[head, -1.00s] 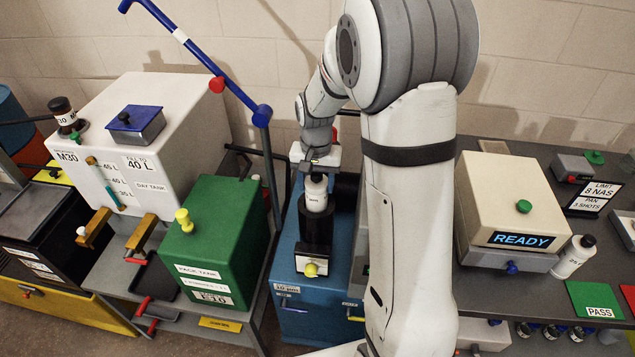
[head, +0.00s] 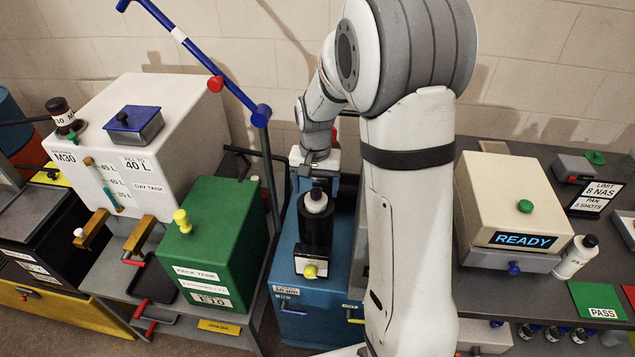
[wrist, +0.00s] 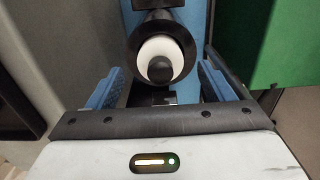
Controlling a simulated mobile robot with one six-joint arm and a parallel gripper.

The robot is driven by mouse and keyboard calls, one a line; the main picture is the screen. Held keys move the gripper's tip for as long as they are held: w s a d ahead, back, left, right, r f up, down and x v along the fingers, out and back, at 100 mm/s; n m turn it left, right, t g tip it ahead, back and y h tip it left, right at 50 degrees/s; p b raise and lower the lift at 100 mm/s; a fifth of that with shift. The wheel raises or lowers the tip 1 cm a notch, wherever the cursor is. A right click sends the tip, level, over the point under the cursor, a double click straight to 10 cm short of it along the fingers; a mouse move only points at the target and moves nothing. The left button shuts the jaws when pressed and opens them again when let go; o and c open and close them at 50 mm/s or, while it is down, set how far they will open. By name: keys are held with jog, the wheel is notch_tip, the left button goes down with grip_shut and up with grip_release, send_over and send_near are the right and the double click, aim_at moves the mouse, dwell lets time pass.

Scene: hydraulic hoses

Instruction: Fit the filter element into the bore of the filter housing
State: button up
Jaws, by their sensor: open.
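The filter element (head: 316,202) is white with a dark cap. It sits upright in the bore of the black filter housing (head: 314,237), with only its top showing above the rim. In the wrist view the white element (wrist: 160,60) lies inside the black ring of the housing (wrist: 134,68). My gripper (head: 317,180) is just behind and above the element. In the wrist view my gripper (wrist: 162,88) is open, with a blue-padded finger on each side and clear space between each pad and the element. The element's lower part is hidden in the housing.
The housing stands on a blue cabinet (head: 285,265). A green pack tank (head: 215,240) is close on its left. A grey bench at right holds a beige READY unit (head: 515,200) and a white bottle (head: 575,257). A blue jointed bar (head: 200,60) rises behind the tank.

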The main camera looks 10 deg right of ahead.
jog(key=shift+r+p, duration=0.55)
jog(key=shift+r, duration=0.05)
notch_tip(320, 180, up, 11)
jog(key=b, duration=0.2)
jog(key=s+r+n+t, duration=0.2)
jog(key=s+n+t, duration=0.2)
jog(key=s, duration=1.8)
jog(key=shift+s+d+n, duration=0.2)
jog(key=shift+d+n, duration=0.05)
jog(key=shift+n, duration=0.15)
jog(key=shift+g, duration=0.3)
jog(key=b+x, duration=0.3)
jog(key=s+b+x, duration=0.1)
jog(key=x, duration=0.1)
jog(key=shift+f, duration=0.1)
